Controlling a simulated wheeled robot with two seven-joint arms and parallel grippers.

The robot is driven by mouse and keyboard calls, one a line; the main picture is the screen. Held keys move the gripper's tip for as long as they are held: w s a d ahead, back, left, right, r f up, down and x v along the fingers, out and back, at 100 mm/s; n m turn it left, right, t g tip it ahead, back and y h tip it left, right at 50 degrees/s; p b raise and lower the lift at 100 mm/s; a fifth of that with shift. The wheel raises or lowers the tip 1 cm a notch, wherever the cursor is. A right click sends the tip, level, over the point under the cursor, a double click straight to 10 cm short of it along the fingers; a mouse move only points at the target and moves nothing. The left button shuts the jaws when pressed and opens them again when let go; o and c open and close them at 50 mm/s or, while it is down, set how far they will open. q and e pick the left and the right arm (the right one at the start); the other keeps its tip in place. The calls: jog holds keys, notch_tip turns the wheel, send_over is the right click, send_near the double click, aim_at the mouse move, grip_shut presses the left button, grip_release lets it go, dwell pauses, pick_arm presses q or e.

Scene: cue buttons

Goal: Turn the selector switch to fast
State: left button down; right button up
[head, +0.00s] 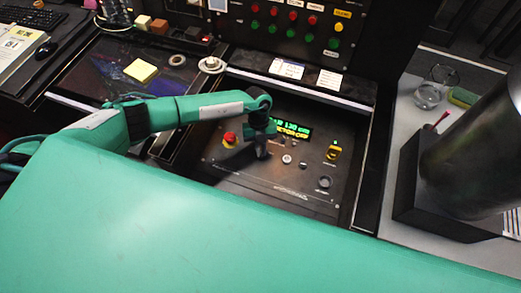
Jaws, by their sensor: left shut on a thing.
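The control panel (226,163) is a dark sloped plate with a red mushroom button (230,138), a lit green and yellow display (296,130), small round buttons and a yellow switch (333,151). My left gripper (262,153) points down at the panel, between the red button and the display. It is shut on what appears to be the selector switch, which the fingers hide, so its setting cannot be read. The gripper also covers the display's left end; part of the lower line seems to read "CTOR OFF". My right gripper is not in view.
An upright panel with coloured buttons (294,17) stands behind. A large dark cylinder (475,150) stands on the right counter. My own green body fills the foreground.

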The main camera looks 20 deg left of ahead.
pick_arm(q)
jog(key=m+y+b, duration=0.1)
jog(key=m, duration=0.1)
jog(key=m+b, duration=0.2)
jog(key=shift+w+d+f+m+y, duration=0.1)
jog(key=shift+w+d+m+y, duration=0.1)
jog(key=shift+m+y, duration=0.2)
jog(key=m+y+b, duration=0.1)
jog(key=m+b, duration=0.2)
jog(key=m, duration=0.1)
jog(key=shift+d+y+b, duration=0.15)
jog(key=shift+y+b, duration=0.25)
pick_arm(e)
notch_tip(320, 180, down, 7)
pick_arm(q)
jog(key=m+b, duration=0.2)
jog(key=m, duration=0.1)
jog(key=shift+s+d+y, duration=0.1)
jog(key=shift+y, duration=0.3)
jog(key=shift+s+r+m+t+y+b, duration=0.15)
jog(key=shift+m+t+y+b, duration=0.3)
jog(key=shift+m+b, duration=0.9)
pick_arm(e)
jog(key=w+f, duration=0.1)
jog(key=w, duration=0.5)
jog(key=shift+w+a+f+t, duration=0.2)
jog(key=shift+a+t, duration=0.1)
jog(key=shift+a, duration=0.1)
pick_arm(q)
jog(key=shift+m, duration=0.25)
